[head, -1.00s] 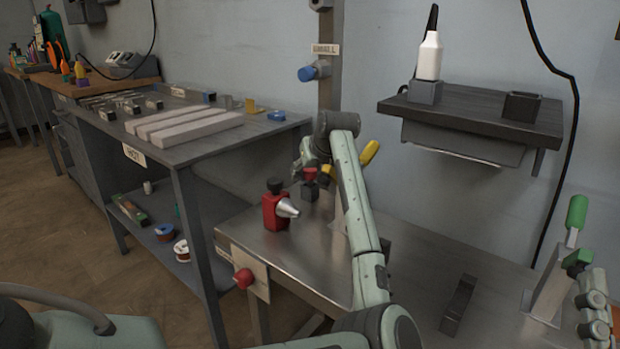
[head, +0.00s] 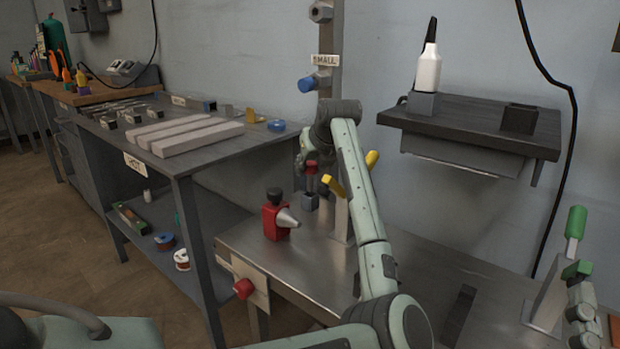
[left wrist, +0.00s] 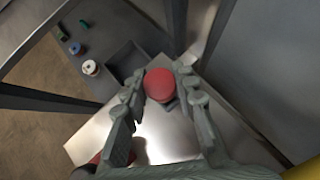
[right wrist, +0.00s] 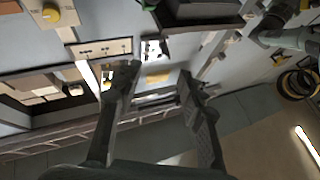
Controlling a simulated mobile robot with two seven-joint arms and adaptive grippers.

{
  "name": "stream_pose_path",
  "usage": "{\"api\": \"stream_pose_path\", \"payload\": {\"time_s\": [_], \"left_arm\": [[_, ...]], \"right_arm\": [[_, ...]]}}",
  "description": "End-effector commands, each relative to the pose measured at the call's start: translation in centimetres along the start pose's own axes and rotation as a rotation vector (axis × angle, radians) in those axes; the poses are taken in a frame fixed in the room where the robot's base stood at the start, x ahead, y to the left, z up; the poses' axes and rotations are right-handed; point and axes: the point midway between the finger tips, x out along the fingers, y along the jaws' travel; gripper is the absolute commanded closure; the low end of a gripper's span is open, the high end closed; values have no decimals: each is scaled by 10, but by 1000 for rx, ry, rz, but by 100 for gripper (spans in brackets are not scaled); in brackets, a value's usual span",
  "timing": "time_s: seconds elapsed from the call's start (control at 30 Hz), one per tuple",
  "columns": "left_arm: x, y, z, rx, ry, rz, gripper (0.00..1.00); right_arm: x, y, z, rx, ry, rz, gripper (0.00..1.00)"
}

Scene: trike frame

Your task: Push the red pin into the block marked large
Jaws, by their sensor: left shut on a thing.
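The red pin (head: 312,166) is upright between my left gripper's fingers in the head view. Its round red head (left wrist: 160,85) fills the gap between the fingertips in the left wrist view. My left gripper (left wrist: 158,88) is shut on it. A small grey block (head: 311,202) stands on the metal table below the pin; my arm partly hides this area. I cannot tell whether the pin's lower end is still inside this block. No block marked large can be read in any view. My right gripper (right wrist: 155,78) is open and empty in the right wrist view.
A post carries a SMALL sign (head: 325,60) above a blue knob (head: 307,84). A red device with a metal cone (head: 277,216) stands left of the pin. A yellow handle (head: 372,158) is close behind my arm. A green-handled tool (head: 576,222) stands at the right.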

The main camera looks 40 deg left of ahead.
Motion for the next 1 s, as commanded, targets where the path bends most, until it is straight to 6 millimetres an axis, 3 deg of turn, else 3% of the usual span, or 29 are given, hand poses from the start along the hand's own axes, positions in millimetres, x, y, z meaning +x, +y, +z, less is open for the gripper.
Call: {"api": "stream_pose_path", "payload": {"time_s": [0.3,0.5,0.7,1.0], "left_arm": [[-25,71,37,-6,-4,1,100],[-35,103,53,-3,-2,1,100],[-39,115,58,0,0,1,100],[-40,116,59,0,0,0,100]], "right_arm": [[-1,-2,9,5,-71,-3,60],[-2,-3,15,7,-103,-3,60],[-5,-3,20,10,-128,-1,60],[-5,-3,20,8,-125,-2,60]]}}
